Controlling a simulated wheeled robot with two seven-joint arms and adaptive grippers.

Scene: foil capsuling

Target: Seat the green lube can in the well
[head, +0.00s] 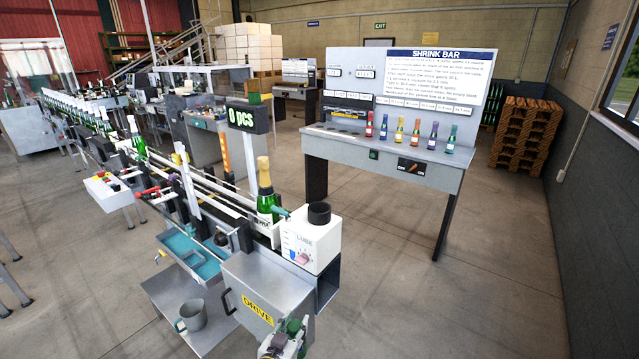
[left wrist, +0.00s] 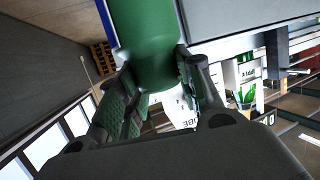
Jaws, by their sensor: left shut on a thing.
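My left gripper (head: 285,343) is at the bottom edge of the head view, in front of the grey DRIVE cabinet. In the left wrist view its two fingers are closed around the green lube can (left wrist: 150,35), a smooth green cylinder whose far end is out of frame. In the head view the can is small and hard to tell from the gripper. The white LUBE box (head: 308,248) stands on the machine's end, with a dark round collar, the well (head: 319,214), on top. The can is apart from the well, lower and nearer. My right gripper is not in view.
A gold-topped green bottle (head: 266,190) stands on the conveyor just left of the LUBE box. The DRIVE cabinet (head: 262,288) has a black handle. A grey mug (head: 192,315) sits on the lower shelf. The SHRINK BAR bench (head: 385,145) is behind, with clear floor between.

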